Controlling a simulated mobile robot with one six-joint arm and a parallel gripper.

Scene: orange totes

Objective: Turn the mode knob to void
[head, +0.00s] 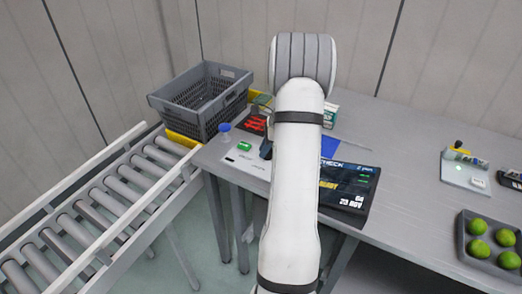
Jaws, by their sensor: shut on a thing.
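My white arm crosses the middle of the head view and hides most of my gripper (266,149). Only a dark part of it shows at the arm's left edge, low over a white panel (240,168). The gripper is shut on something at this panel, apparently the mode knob. The knob itself, its pointer and the void mark are hidden. A green button (244,146) shows on the panel, left of the gripper.
A blue-topped item (225,128) and a red item (253,124) are close by. A dark display (346,188) lies right of my arm. A grey crate (203,103) and roller conveyor (113,203) are left. A small device (466,170) and tray of green balls (487,241) are right.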

